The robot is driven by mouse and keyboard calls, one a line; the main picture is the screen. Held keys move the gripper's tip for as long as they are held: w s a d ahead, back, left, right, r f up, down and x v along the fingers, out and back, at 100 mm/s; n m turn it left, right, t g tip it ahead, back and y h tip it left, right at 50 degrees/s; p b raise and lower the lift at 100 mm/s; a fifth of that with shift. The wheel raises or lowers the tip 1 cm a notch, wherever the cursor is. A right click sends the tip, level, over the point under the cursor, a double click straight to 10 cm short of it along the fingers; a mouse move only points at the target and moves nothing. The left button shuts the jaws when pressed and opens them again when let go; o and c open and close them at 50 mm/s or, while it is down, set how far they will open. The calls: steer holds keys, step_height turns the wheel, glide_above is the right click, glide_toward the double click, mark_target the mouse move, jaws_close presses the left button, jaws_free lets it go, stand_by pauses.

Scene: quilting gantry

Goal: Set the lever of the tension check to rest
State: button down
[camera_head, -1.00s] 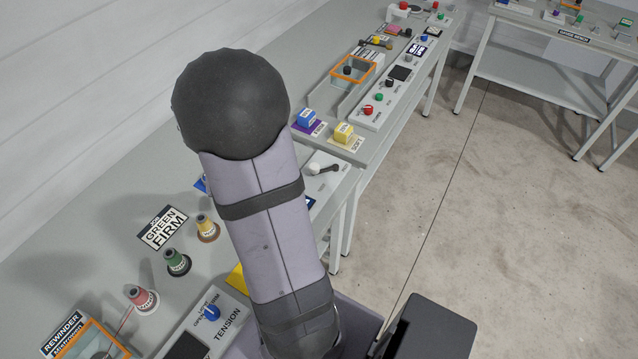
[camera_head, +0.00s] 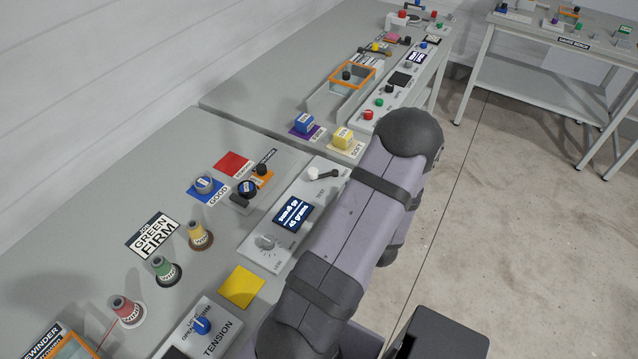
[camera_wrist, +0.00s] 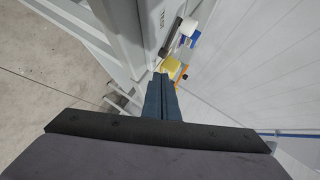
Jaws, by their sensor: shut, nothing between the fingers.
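The tension check appears to be the white panel (camera_head: 291,213) beside my arm in the head view. It has a lit display (camera_head: 293,215) reading about 45 grams and a grey dial (camera_head: 265,242). A lever with a white knob (camera_head: 312,174) sits at its far end, with the knob toward the left. The small labels by the lever are too small to read. My gripper (camera_wrist: 163,96) shows in the wrist view with its dark blue fingers shut and empty, apart from the lever. In the head view the gripper is hidden behind my arm.
Another panel marked TENSION (camera_head: 212,335) has a blue knob. Thread cones, including a green one (camera_head: 165,270), stand on the left. A yellow block (camera_head: 343,138) and a blue block (camera_head: 303,123) lie beyond the panel. Open floor (camera_head: 500,240) is on the right.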

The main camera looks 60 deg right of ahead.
mark_target(314, 177)
steer(key=s+a+r+m+t+y+p, duration=0.1)
steer(key=a+r+t+p, duration=0.1)
steer(key=a, duration=0.8)
steer(key=shift+a+t, duration=0.3)
steer(key=shift+f, duration=0.1)
steer(key=p+x, duration=0.1)
steer(key=x, duration=0.3)
steer(key=p+x, duration=0.2)
steer(key=x, duration=0.3)
steer(key=p+x, duration=0.1)
steer(key=x, duration=0.4)
steer(key=shift+w+r+p, duration=0.15)
steer(key=shift+r+p, duration=0.25)
